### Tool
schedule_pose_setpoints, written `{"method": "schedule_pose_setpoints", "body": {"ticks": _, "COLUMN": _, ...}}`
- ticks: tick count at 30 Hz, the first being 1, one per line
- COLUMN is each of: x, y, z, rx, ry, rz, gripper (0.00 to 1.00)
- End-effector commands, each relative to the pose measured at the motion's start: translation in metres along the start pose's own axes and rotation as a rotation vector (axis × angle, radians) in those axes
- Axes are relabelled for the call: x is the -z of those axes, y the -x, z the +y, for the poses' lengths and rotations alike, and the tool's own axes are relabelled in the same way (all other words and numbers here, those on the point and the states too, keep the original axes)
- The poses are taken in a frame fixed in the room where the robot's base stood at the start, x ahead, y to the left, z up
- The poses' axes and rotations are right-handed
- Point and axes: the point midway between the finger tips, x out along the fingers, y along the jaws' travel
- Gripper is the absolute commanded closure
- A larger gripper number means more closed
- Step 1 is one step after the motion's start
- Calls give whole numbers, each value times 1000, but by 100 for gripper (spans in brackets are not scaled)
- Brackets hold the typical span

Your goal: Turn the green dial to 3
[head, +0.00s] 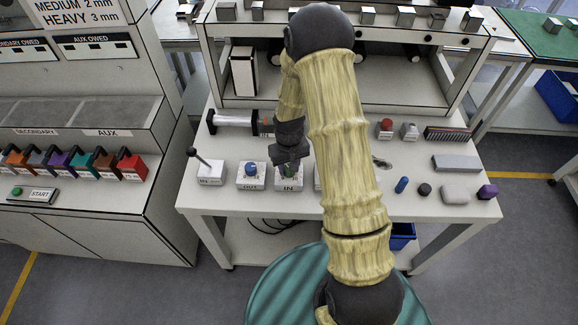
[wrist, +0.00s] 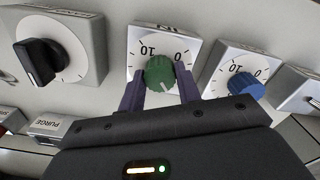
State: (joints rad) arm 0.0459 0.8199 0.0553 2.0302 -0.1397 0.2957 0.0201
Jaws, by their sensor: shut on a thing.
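The green dial (wrist: 160,72) sits on a white box (wrist: 143,40) labelled IN, with 0 and 10 printed on its face. A pale mark on the dial points down and slightly right in the wrist view, toward my gripper's body. The scale numbers between 0 and 10 cannot be read. My gripper (wrist: 160,86) is shut on the green dial, one dark finger on each side. In the head view my gripper (head: 289,160) comes down over the dial from above and hides most of it; the box front (head: 287,187) shows below.
A blue dial (wrist: 245,84) on a similar box stands close beside; it also shows in the head view (head: 251,169). A large black knob (wrist: 38,62) is on the other side. A lever box (head: 210,174) stands at the table's left. Loose small parts lie at the right.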

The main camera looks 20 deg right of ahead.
Motion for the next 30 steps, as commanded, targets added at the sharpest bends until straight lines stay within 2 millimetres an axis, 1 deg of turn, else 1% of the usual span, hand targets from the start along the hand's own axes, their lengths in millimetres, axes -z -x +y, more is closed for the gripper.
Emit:
{"method": "schedule_pose_setpoints", "body": {"ticks": 6, "x": 2, "y": 1, "z": 0, "rx": -1, "ry": 152, "rz": 5, "gripper": 89}}
{"method": "schedule_pose_setpoints", "body": {"ticks": 12, "x": 2, "y": 1, "z": 0, "rx": -1, "ry": 233, "rz": 5, "gripper": 89}}
{"method": "schedule_pose_setpoints", "body": {"ticks": 28, "x": 2, "y": 1, "z": 0, "rx": -1, "ry": 261, "rz": 6, "gripper": 89}}
{"method": "schedule_pose_setpoints", "body": {"ticks": 29, "x": 2, "y": 1, "z": 0, "rx": -1, "ry": 261, "rz": 6, "gripper": 61}}
{"method": "schedule_pose_setpoints", "body": {"ticks": 30, "x": 2, "y": 1, "z": 0, "rx": -1, "ry": 261, "rz": 6, "gripper": 53}}
